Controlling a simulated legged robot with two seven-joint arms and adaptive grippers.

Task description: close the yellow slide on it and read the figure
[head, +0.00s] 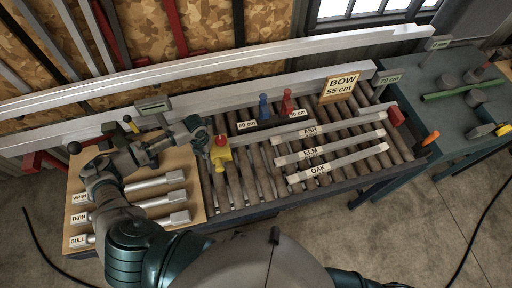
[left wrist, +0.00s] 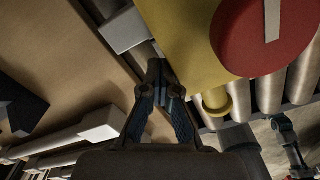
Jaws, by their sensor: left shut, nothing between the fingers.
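The yellow slide (head: 221,155) with a red knob (head: 221,140) stands at the left end of the roller bench, beside the wooden board. In the left wrist view the yellow body (left wrist: 185,40) and a large red disc (left wrist: 262,35) with a pale bar fill the upper right. My left gripper (head: 203,140) is just left of the slide; in the left wrist view its fingertips (left wrist: 155,70) are together and empty, close to the yellow body. Contact cannot be told. A grey-green box with a small display (head: 152,105) stands behind my left arm; its figure is unreadable. My right gripper is out of view.
Pale bars labelled ASH (head: 308,132), ELM (head: 325,152) and OAK (head: 335,167) lie on the rollers. A BOW 55 cm sign (head: 340,88), a blue peg (head: 264,107) and a red peg (head: 287,102) stand behind. Labelled metal pieces lie on the wooden board (head: 150,187).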

